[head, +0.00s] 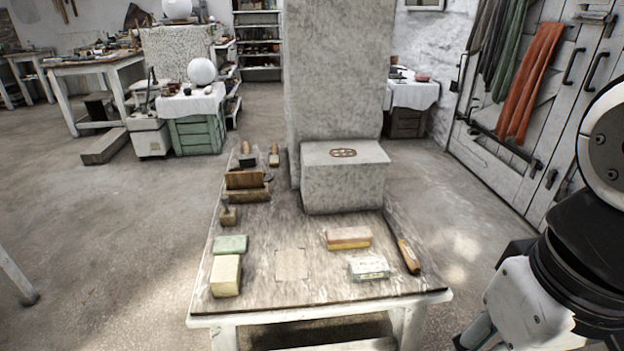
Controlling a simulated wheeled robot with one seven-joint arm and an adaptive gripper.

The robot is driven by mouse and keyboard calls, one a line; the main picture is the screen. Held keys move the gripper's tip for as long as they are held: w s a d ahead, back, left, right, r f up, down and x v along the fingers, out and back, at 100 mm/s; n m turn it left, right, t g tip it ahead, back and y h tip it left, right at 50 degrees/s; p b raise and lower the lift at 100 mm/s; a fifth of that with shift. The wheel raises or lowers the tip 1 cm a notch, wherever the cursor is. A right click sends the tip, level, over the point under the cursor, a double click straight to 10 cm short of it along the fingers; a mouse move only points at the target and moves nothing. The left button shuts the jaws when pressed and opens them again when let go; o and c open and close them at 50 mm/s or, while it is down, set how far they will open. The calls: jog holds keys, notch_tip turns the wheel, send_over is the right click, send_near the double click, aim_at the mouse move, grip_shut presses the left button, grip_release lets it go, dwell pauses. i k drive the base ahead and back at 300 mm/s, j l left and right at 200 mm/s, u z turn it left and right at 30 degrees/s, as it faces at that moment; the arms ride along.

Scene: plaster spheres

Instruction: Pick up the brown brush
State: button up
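A worktable (310,285) with a worn wooden top stands in front of me in the head view. Two more wooden-handled tools, perhaps brushes, lie at the far left of the table, one on the left (247,157) and one on the right (274,157). My arm shows at the right edge of the picture, off the table. My gripper is not in view.
A grey stone block (345,180) stands at the table's back. A pale block (226,276), green block (230,244), two-tone block (348,238) and white box (368,268) lie toward the front. Wooden items (246,187) fill the left side.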

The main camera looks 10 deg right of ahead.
aim_at(352, 237)
jog(key=i+z, duration=0.35)
jog(key=i+j+z, duration=0.15)
jog(key=z, duration=0.2)
jog(key=i+j+z, duration=0.2)
jog(key=i+z, duration=0.15)
